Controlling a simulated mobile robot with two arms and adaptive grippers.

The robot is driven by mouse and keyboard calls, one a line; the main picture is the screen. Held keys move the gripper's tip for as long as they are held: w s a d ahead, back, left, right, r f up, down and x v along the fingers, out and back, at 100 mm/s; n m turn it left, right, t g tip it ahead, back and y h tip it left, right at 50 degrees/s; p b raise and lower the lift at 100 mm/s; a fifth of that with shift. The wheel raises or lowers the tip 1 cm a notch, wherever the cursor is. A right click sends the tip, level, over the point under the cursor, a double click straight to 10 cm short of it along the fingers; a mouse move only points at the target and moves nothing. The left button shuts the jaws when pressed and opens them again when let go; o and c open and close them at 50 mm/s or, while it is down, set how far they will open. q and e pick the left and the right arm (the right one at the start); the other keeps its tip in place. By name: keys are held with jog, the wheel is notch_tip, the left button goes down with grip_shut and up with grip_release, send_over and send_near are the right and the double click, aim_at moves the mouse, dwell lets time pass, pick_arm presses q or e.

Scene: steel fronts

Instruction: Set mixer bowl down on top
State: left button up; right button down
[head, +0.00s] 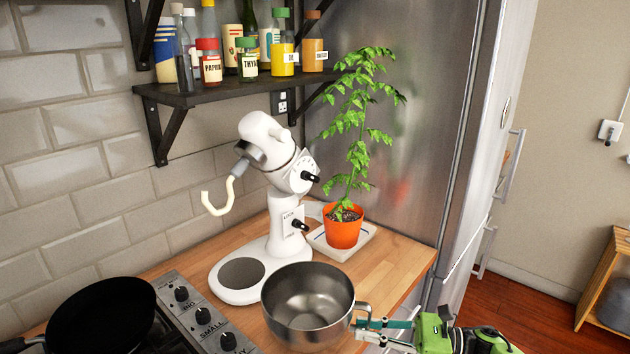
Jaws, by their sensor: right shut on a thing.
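The mixer bowl (308,306) is a shiny steel bowl with a side handle, upright and empty at the front of the wooden worktop (397,262). I cannot tell whether its base touches the wood. My right gripper (366,325) comes in from the lower right and is shut on the bowl's handle. The white stand mixer (282,212) stands behind the bowl with its head tilted up and a pale hook hanging from it. The round grey plate (241,273) on its base is bare, left of the bowl. My left gripper is not in view.
A stove with knobs (196,313) and a black pan (98,318) lies at the lower left. A potted plant (343,228) stands on a tray behind the bowl, beside the steel fridge (415,130). A shelf (225,91) with several jars hangs above.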

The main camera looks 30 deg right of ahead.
jog(key=shift+f, duration=0.2)
dwell(0.6)
jog(key=c, duration=1.9)
grip_release()
